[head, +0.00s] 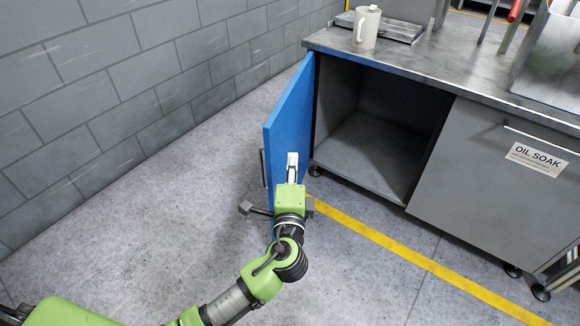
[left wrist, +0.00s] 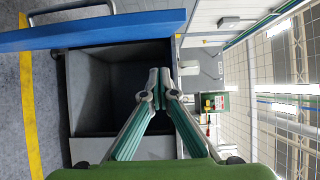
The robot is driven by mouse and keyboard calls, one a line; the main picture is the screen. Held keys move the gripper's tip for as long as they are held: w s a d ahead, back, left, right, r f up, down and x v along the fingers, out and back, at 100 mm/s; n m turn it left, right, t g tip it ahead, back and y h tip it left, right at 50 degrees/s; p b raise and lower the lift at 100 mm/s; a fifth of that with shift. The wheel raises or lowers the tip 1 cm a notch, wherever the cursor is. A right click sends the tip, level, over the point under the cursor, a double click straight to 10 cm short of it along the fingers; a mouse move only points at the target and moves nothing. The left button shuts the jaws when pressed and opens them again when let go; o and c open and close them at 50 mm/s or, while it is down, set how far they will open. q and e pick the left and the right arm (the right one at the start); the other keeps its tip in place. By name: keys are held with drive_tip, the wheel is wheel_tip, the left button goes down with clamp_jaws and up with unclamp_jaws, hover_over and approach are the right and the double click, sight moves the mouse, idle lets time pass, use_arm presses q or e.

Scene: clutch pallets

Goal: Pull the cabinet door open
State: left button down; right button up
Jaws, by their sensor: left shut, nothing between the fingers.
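The blue cabinet door (head: 289,120) stands wide open on the left side of the grey cabinet, swung out toward me. Its dark bar handle (head: 263,168) is on the outer face, at the door's left. My left gripper (head: 292,158) is shut and empty, beside the door's inner face near its free edge; I cannot tell if it touches. In the left wrist view the shut fingers (left wrist: 160,78) point at the open compartment (left wrist: 118,90), with the blue door (left wrist: 110,28) along the top and its handle (left wrist: 70,10) beyond. The right gripper is out of view.
The open compartment looks empty. A closed grey door labelled OIL SOAK (head: 537,159) is at right. A mug (head: 366,27), a tray (head: 400,29) and a metal bin (head: 550,60) stand on the worktop (head: 430,65). A block wall (head: 130,70) is at left; floor between is clear.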

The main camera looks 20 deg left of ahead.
sight(278, 143)
use_arm(q)
drive_tip(key=w+a, duration=0.2)
drive_tip(key=w, duration=0.1)
drive_tip(key=w+a, duration=0.3)
drive_tip(key=shift+w+a+b, duration=0.1)
drive_tip(key=shift+a+b, duration=0.15)
drive_tip(key=shift+b, duration=0.1)
